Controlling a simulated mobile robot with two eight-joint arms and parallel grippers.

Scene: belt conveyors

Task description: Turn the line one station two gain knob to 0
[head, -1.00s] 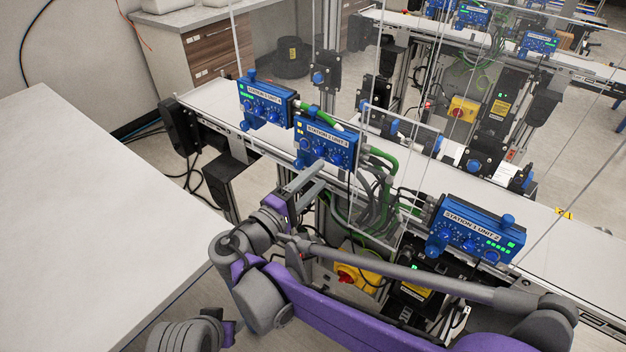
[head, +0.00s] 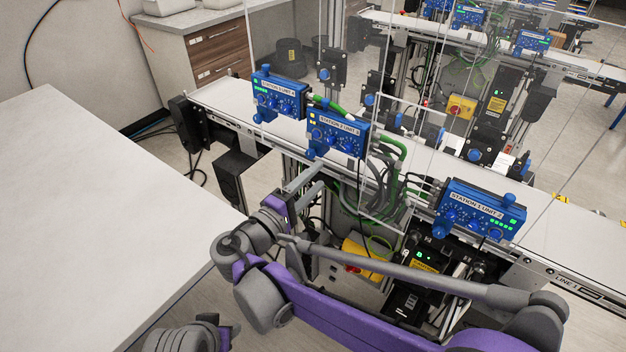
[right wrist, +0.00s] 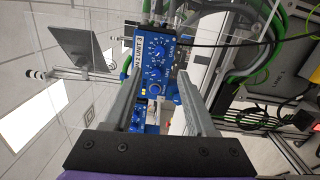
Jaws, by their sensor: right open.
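Several blue control boxes with knobs stand along the near conveyor in the head view. The middle box (head: 338,133) has a row of blue knobs and a station label too small to read surely. Another box, labelled station 1 unit 2 (head: 480,210), stands to the right, and one labelled station 1 (head: 278,93) farther left. I cannot tell which knob is gain. My right gripper (head: 305,176) is open and empty, below and left of the middle box, apart from it. In the right wrist view a box (right wrist: 158,60) shows beyond the parted fingers (right wrist: 157,85). My left gripper's fingers are not seen.
A clear panel (head: 400,150) and green and grey hoses (head: 392,185) stand right of the middle box. The near conveyor (head: 225,95) runs behind the boxes. A bare white table (head: 90,200) fills the left. A yellow switch box (head: 362,262) sits low behind my right arm.

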